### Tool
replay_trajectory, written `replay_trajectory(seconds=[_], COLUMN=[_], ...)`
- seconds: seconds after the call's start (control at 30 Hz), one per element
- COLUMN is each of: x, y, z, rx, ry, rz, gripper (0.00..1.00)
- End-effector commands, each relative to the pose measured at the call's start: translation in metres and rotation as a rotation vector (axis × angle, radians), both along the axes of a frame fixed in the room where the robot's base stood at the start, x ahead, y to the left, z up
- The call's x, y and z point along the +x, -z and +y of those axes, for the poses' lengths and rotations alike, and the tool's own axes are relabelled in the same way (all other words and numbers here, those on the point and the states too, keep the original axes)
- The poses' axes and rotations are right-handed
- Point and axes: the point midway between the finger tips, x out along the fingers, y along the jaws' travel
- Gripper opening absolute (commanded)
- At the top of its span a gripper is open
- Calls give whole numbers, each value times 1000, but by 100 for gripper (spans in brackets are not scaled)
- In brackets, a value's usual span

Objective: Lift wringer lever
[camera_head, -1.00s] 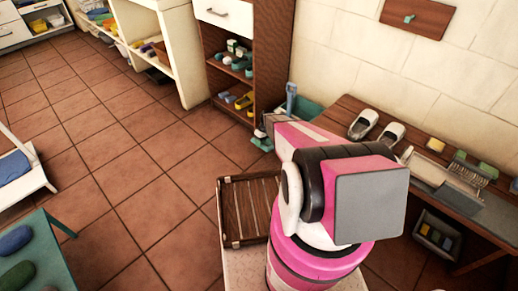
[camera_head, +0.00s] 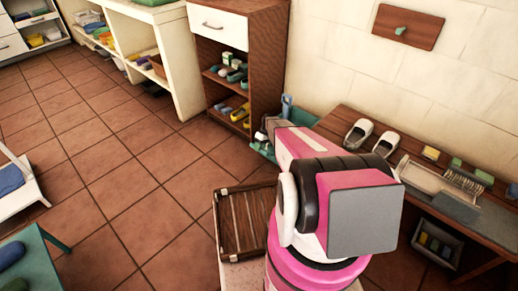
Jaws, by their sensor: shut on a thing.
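My gripper (camera_head: 261,137) shows only in small part, past the end of my pink and white arm, low beside the dark wooden shelf unit. It is shut, apparently on the wringer lever, but my arm hides most of the grip. A teal bucket-like thing (camera_head: 262,151) shows just below my gripper, partly hidden by the arm. A blue upright piece (camera_head: 286,106) stands behind the arm there. I cannot tell whether it is part of the wringer. The lever's angle cannot be made out.
The shelf unit (camera_head: 268,60) stands behind. Open tiled floor lies to the left.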

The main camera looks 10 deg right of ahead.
Motion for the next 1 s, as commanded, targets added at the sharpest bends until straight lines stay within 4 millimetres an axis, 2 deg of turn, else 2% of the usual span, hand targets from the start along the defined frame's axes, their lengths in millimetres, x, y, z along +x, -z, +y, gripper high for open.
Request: replay_trajectory(seconds=[0.07, 0.1, 0.13, 0.43, 0.57, 1.0], x=[2, 2, 2, 2, 4, 26], y=[0, 0, 0, -1, -9, -75], z=[-3, -3, -3, -2, -6, -37], rx=[-7, -7, -6, -4, -4, -5], ry=[-1, 0, 0, 0, 1, 1], rz=[-7, -7, -6, -4, -5, -6], gripper=[0, 43, 52, 53, 53, 53])
